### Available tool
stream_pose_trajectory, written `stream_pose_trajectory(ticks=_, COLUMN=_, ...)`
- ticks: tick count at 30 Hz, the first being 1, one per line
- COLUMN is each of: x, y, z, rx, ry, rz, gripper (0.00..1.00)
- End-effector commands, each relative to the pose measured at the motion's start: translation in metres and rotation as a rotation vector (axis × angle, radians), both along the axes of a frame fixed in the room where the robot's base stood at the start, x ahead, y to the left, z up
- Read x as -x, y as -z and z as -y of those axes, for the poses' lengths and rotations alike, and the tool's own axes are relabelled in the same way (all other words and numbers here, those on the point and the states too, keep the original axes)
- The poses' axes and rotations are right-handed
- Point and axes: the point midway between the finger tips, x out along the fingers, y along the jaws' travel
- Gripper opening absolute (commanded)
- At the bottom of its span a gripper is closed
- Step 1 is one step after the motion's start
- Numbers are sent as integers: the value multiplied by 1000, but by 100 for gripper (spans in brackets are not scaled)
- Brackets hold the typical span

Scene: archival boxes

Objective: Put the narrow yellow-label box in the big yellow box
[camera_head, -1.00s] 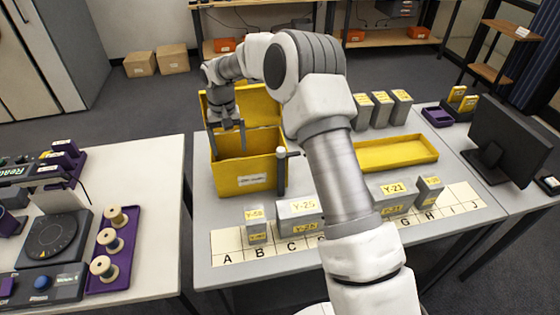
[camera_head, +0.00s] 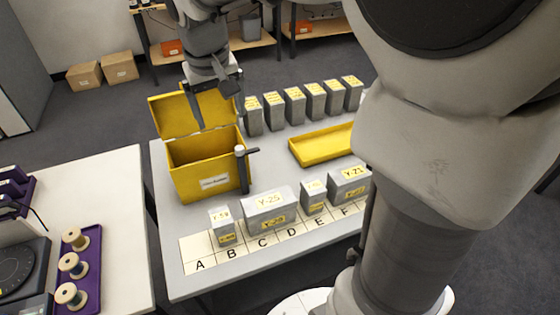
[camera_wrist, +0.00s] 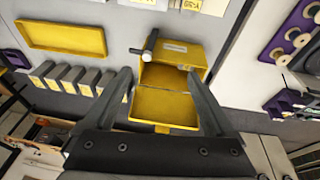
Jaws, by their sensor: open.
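The big yellow box (camera_head: 195,180) stands on the grey table with its lid (camera_head: 180,115) open at the back. It also shows in the wrist view (camera_wrist: 196,52), and the part of its inside that I see looks empty. My gripper (camera_head: 220,112) is open and empty above the lid side of the box. In the wrist view its fingers (camera_wrist: 160,88) stand either side of the box. Two narrow grey boxes with yellow labels stand on the lettered strip: one at B (camera_head: 223,230) and one near D and E (camera_head: 314,198). I cannot tell which one the task names.
Wider grey boxes Y-25 (camera_head: 268,212) and Y-21 (camera_head: 347,186) stand on the lettered strip (camera_head: 200,262). Several grey boxes (camera_head: 295,105) line the back edge. An empty yellow tray (camera_head: 322,148) lies before them. A dark-handled post (camera_head: 241,170) rises by the yellow box. My arm hides the right.

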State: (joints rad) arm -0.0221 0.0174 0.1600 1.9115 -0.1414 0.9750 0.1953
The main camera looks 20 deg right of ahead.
Motion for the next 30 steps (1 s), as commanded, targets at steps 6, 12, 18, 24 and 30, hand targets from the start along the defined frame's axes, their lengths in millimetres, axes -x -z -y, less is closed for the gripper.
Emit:
stream_pose_trajectory(ticks=6, x=60, y=-22, z=21, rx=-8, ry=11, rz=69, gripper=90)
stream_pose_trajectory(ticks=12, x=113, y=-28, z=37, rx=-26, ry=23, rz=131, gripper=90)
stream_pose_trajectory(ticks=18, x=162, y=-20, z=47, rx=-54, ry=31, rz=190, gripper=90)
stream_pose_trajectory(ticks=24, x=189, y=-10, z=51, rx=-79, ry=33, rz=227, gripper=90)
stream_pose_trajectory(ticks=30, x=196, y=-6, z=51, rx=-86, ry=32, rz=235, gripper=90)
